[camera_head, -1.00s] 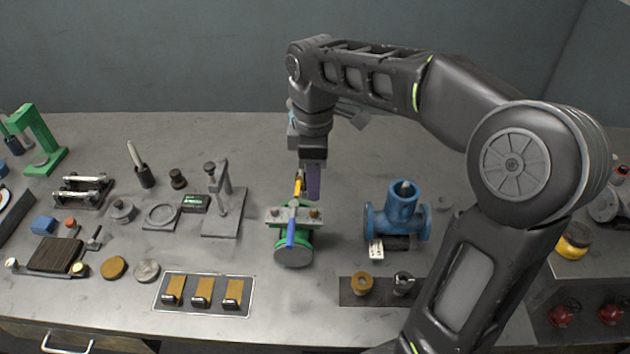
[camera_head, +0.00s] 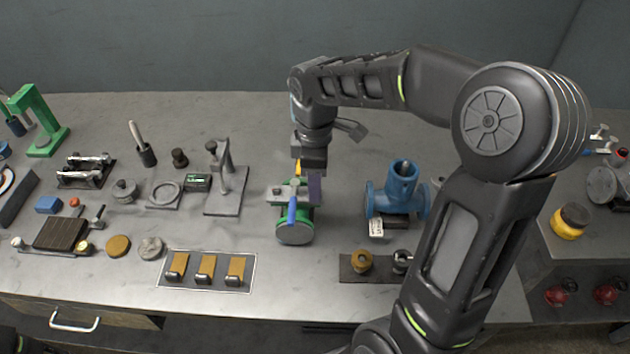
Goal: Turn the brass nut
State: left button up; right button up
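A green valve (camera_head: 296,232) with a blue lever (camera_head: 292,210) stands in the middle of the bench. A small brass-coloured nut (camera_head: 276,190) shows on the left of its top bracket. The right side of that bracket is hidden behind my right gripper (camera_head: 314,187). A separate brass nut-like ring (camera_head: 361,262) sits on a dark plate in front. My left gripper is not in view.
A blue valve body (camera_head: 400,192) stands just right of the green valve. A tray (camera_head: 208,284) with several brass-topped blocks lies in front left. A grey stand (camera_head: 224,200) is to the left. Bare bench lies behind the valve.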

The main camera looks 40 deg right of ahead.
jog(key=shift+f, duration=0.3)
grip_shut()
dwell(0.5)
